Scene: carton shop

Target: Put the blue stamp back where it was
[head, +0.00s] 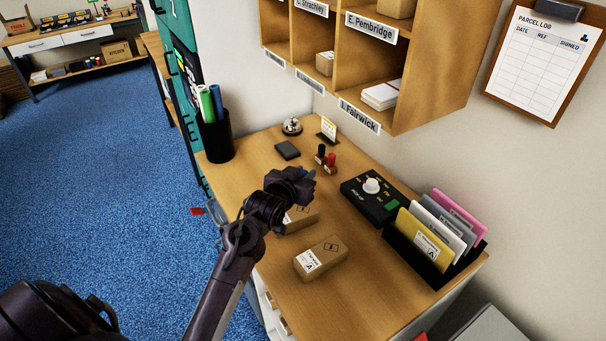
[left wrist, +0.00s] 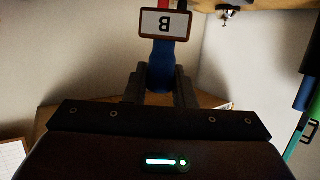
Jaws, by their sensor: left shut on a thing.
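My left gripper (head: 303,177) is shut on the blue stamp (head: 309,171) and holds it above the desk, over a small carton. In the left wrist view the blue stamp (left wrist: 161,68) stands between the two fingers, with a white plate marked B at its end. A black-topped stamp (head: 321,151) and a red-topped stamp (head: 331,162) stand side by side on the desk beyond the gripper. The place around them is small and partly unclear. My right gripper is not in view.
A labelled carton (head: 321,260) lies in front, and another carton (head: 299,218) is partly behind my arm. A black box with a white knob (head: 371,188) and a folder rack (head: 428,262) are at right. A dark pad (head: 287,150) and bell (head: 292,126) stand behind.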

